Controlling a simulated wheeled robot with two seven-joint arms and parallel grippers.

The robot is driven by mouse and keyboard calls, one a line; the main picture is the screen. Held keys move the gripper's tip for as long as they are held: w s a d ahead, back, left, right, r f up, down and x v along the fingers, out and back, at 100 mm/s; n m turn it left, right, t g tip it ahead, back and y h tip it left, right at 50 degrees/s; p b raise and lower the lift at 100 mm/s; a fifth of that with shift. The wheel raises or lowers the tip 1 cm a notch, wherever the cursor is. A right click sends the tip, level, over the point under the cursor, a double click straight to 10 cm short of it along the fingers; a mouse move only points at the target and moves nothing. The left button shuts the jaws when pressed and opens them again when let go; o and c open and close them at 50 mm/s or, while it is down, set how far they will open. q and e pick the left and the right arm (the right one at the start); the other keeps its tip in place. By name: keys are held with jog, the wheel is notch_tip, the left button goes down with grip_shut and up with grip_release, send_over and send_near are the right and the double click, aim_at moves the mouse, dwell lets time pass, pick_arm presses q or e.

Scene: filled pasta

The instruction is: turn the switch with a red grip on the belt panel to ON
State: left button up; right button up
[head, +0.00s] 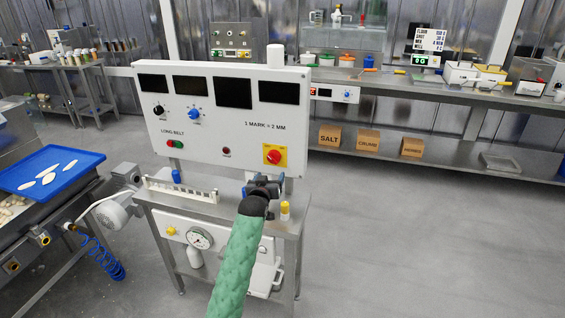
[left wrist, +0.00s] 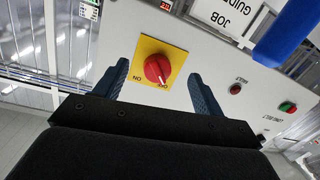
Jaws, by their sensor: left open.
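The switch's red grip (head: 274,157) is a round red knob on a yellow plate (head: 265,149), low on the right side of the white belt panel (head: 215,140). In the left wrist view the red grip (left wrist: 157,68) shows turned in the picture, with ON and OFF lettering on the yellow plate (left wrist: 176,54). Its white mark appears to point to the OFF lettering. My left gripper (head: 263,184) is open and empty, in front of and just below the switch in the head view. In the left wrist view its fingers (left wrist: 158,72) stand either side of the grip, apparently without touching it. My right gripper is out of view.
The panel also carries dark displays (head: 234,92), a blue knob (head: 194,114), a red lamp (head: 227,152) and a green-red LONG BELT switch (head: 175,144). A yellow-capped post (head: 285,210) stands right of my gripper. The floor at right is clear.

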aim_at(273, 161)
pick_arm(q)
jog(key=shift+n+t, duration=0.3)
jog(key=shift+t, duration=0.2)
jog(key=w, duration=0.2)
jog(key=w+r+p, duration=0.1)
jog(key=w, duration=0.1)
jog(key=w+r+p, duration=0.1)
jog(key=w, duration=0.1)
jog(key=shift+w+d+r, duration=0.1)
jog(key=shift+d, duration=0.25)
jog(key=shift+w+d, duration=0.2)
jog(key=shift+w, duration=0.5)
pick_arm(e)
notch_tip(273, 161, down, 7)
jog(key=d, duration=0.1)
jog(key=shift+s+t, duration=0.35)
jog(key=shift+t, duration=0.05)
pick_arm(q)
jog(key=c, duration=1)
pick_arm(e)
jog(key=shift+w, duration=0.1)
